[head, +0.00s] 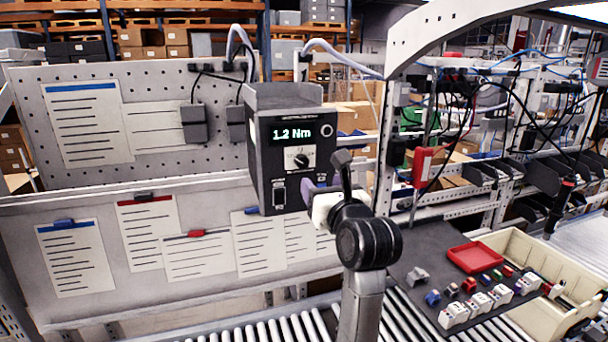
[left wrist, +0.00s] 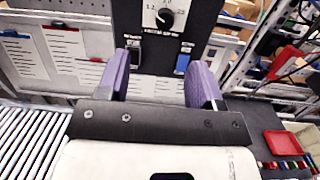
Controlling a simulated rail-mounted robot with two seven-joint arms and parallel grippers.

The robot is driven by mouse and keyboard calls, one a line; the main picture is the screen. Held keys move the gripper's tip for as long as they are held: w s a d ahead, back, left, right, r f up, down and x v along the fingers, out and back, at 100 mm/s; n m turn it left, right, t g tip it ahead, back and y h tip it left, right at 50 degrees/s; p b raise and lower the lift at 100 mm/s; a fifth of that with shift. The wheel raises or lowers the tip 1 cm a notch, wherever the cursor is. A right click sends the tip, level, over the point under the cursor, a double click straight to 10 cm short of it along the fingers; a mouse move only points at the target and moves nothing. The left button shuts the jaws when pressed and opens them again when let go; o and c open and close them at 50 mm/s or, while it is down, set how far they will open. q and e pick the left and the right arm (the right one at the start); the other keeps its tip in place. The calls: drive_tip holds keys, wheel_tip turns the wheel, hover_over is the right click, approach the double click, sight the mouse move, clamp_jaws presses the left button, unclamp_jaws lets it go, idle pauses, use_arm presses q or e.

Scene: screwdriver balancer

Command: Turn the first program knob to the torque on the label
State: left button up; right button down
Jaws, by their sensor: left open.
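A dark controller box (head: 262,190) is mounted in front of the pegboard. Its lit display (head: 293,133) reads 1.2 Nm. Below the display is a black knob (head: 301,160) on a white dial plate; the same knob (left wrist: 165,18) shows at the top of the left wrist view, ahead of the fingertips and not between them. My left gripper (head: 318,192) is just below and in front of the knob, with purple fingers apart. In the left wrist view, the open left gripper (left wrist: 160,72) is empty. I cannot make out which sheet is the torque label. My right gripper is not seen.
Paper sheets (head: 70,258) are clipped to the panel left of the box. A dark work surface with a red tray (head: 475,257) and several small parts lies at the lower right, beside a cream bin (head: 545,318). A roller conveyor (head: 285,330) runs below.

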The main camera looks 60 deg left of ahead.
sight(304, 164)
use_arm(q)
drive_tip(key=shift+h, duration=0.6)
drive_tip(key=p+x, duration=0.1)
drive_tip(key=x, duration=0.3)
drive_tip(key=p+x, duration=0.1)
drive_tip(key=x, duration=0.3)
drive_tip(key=p+x, duration=0.1)
drive_tip(key=x, duration=0.3)
drive_tip(key=shift+w+a, duration=0.15)
drive_tip(key=shift+w, duration=0.25)
drive_tip(key=shift+p+x, duration=0.35)
drive_tip(key=shift+x, duration=0.5)
drive_tip(key=shift+f, duration=0.15)
drive_tip(key=c, duration=0.9)
